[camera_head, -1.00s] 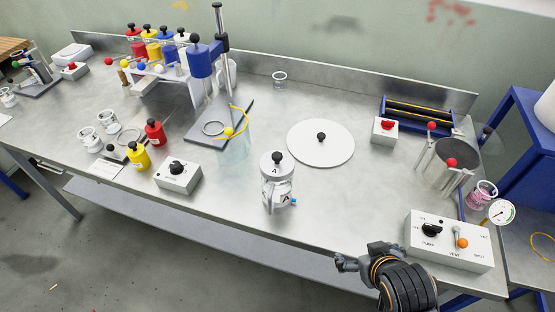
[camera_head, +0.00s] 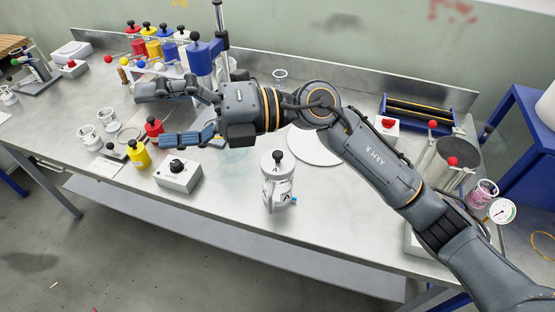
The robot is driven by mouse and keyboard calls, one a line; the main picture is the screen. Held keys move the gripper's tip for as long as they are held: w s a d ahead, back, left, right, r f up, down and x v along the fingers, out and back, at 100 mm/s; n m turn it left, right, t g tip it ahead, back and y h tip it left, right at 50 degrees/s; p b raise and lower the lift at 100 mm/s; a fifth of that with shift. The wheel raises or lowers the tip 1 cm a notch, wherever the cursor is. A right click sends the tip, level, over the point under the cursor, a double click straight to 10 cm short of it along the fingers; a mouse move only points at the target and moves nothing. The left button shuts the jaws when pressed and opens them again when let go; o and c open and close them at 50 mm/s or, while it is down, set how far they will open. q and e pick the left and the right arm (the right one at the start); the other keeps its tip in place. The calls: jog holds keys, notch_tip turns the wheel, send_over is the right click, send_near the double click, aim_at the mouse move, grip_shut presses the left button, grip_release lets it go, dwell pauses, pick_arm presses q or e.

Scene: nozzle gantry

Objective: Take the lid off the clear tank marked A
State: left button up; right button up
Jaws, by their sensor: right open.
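The clear tank marked A (camera_head: 279,190) stands upright near the front edge of the bench. Its pale round lid (camera_head: 268,165) with a black knob sits on top and also bears an A. My right gripper (camera_head: 152,117) is open and empty, well to the left of the tank. Its fingers spread above the bench by the red and yellow bottles. My left gripper is not in view.
A white disc (camera_head: 313,150) lies behind the tank, partly hidden by my arm. A grey box with a black knob (camera_head: 178,176) stands left of the tank.

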notch_tip(320, 180, down, 5)
jog(key=n+h, duration=0.2)
jog(key=h, duration=0.3)
jog(key=m+t+h, duration=0.2)
jog(key=t+h, duration=0.4)
jog(key=h, duration=0.7)
send_near(279, 155)
jog(key=f+p, duration=0.1)
jog(key=f, duration=0.1)
jog(key=w+f+p, duration=0.1)
jog(key=f, duration=0.1)
jog(key=shift+a+f, duration=0.1)
jog(key=shift+f, duration=0.25)
jog(key=shift+f+p, duration=0.2)
jog(key=shift+p, duration=0.3)
jog(key=f+p, duration=0.1)
jog(key=f, duration=0.1)
jog(key=f+p, duration=0.1)
jog(key=f, duration=0.1)
jog(key=shift+w+a+f+p, duration=0.15)
jog(key=shift+w+a+p, duration=0.15)
jog(key=shift+w, duration=0.1)
jog(key=shift+f, duration=0.25)
jog(key=c, duration=1.3)
jog(key=shift+s+d, duration=0.1)
jog(key=shift+s, duration=0.05)
grip_shut()
